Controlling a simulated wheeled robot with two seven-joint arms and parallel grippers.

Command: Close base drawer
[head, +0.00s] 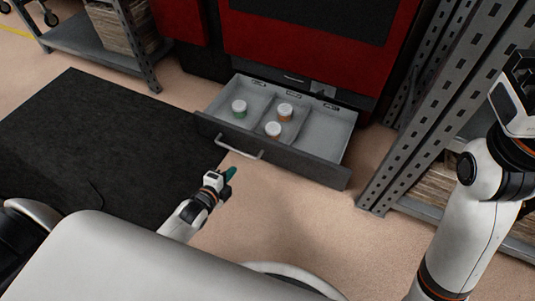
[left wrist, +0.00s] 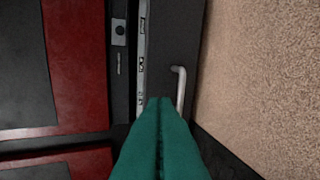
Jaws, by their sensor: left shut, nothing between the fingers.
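The base drawer (head: 325,170) stands pulled out from the bottom of the red machine. It has a dark front with a pale bar handle (head: 239,151). Several compartments show inside, with a green-banded jar (head: 239,108) at the left and two orange-banded jars (head: 285,110) in the middle. My left gripper (head: 231,172) is shut and empty, in front of the drawer near the handle. In the left wrist view its green fingers (left wrist: 160,105) lie together and point toward the drawer front (left wrist: 176,45) and handle (left wrist: 180,85); contact cannot be told. My right gripper's fingers are out of view.
The red machine (head: 300,45) rises behind the drawer. A grey perforated rack (head: 440,110) stands close on the right. A black mat (head: 100,150) covers the floor at the left, and a shelf unit (head: 85,38) stands beyond it. Bare floor lies in front of the drawer.

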